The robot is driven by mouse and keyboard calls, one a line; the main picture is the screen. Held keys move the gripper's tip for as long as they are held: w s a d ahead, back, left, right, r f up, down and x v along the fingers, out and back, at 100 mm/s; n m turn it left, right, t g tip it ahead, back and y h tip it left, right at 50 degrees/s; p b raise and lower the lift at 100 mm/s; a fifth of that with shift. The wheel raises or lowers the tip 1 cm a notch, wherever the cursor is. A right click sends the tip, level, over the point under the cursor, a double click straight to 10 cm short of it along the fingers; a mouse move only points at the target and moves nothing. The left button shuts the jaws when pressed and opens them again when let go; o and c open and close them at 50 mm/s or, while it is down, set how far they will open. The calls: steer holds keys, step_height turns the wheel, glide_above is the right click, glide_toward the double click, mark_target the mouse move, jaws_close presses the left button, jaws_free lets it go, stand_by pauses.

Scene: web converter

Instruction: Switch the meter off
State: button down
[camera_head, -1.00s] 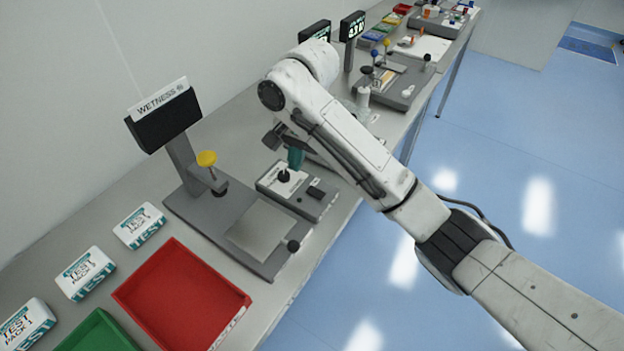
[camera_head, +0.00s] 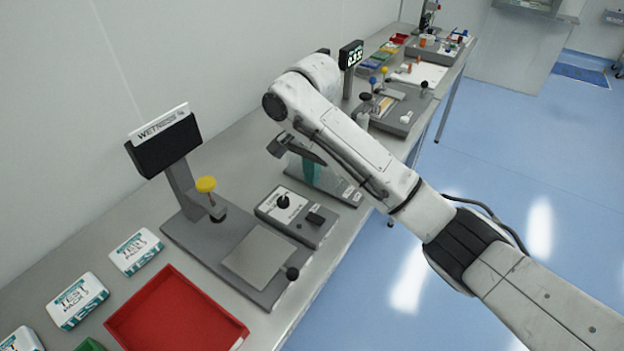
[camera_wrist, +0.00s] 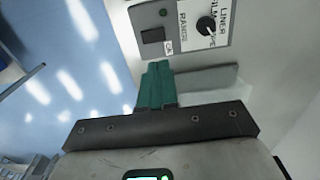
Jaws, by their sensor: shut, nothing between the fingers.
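A grey control box (camera_head: 297,215) sits on the bench, with a black round knob (camera_head: 283,201) and a small black rocker switch (camera_head: 316,218). In the wrist view the box (camera_wrist: 185,60) shows the knob (camera_wrist: 205,26) with range labels, the switch (camera_wrist: 152,35) and a green lamp (camera_wrist: 163,12). I cannot tell the switch's position. My gripper (camera_head: 312,174) has teal fingers, shut together and empty. It is past the box's far side in the head view. In the wrist view my fingertips (camera_wrist: 158,66) appear just below the switch, apparently apart from it.
A stand labelled WETNESS (camera_head: 160,142) has a dark display and a yellow knob (camera_head: 206,184). A red tray (camera_head: 175,315) and white test packs (camera_head: 76,300) are in front. A lit display (camera_head: 350,55) and more devices stand farther along the bench. The blue floor at right is clear.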

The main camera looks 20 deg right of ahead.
steer(key=b, duration=0.3)
glide_above(312, 215)
step_height(312, 215, down, 6)
steer(key=shift+f, duration=0.1)
steer(key=shift+f+p, duration=0.35)
steer(key=shift+p, duration=0.35)
steer(key=shift+f+p, duration=0.4)
steer(key=shift+f, duration=2)
